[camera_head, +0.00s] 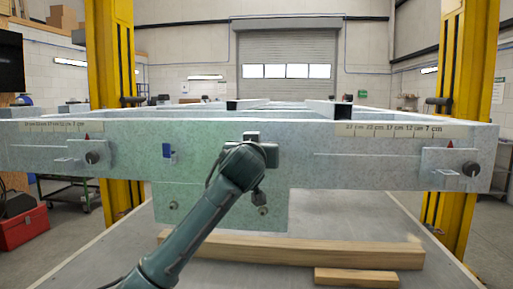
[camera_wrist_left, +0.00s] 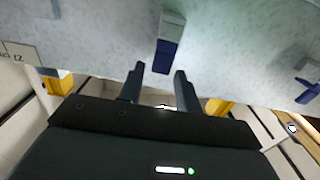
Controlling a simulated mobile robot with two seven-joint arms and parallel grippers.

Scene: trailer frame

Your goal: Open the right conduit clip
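The right conduit clip (camera_wrist_left: 168,42), grey with a dark blue part, is on the face of the pale grey frame beam (camera_head: 330,165). It shows in the left wrist view just beyond the fingertips; in the head view my arm hides it. I cannot tell whether its blue part has moved. My left gripper (camera_wrist_left: 160,82) is open, its two fingers apart with nothing between them, pointing at the clip's blue end. A similar blue clip (camera_head: 169,152) is further left on the beam and also shows at the right of the wrist view (camera_wrist_left: 308,88). My right gripper is not in view.
Latches with round knobs sit at the beam's left (camera_head: 92,157) and right (camera_head: 470,169) ends, beneath ruler strips (camera_head: 395,130). Wooden beams (camera_head: 300,250) lie below on the grey surface. Yellow posts (camera_head: 466,75) stand at both sides. A red toolbox (camera_head: 22,228) is at the left.

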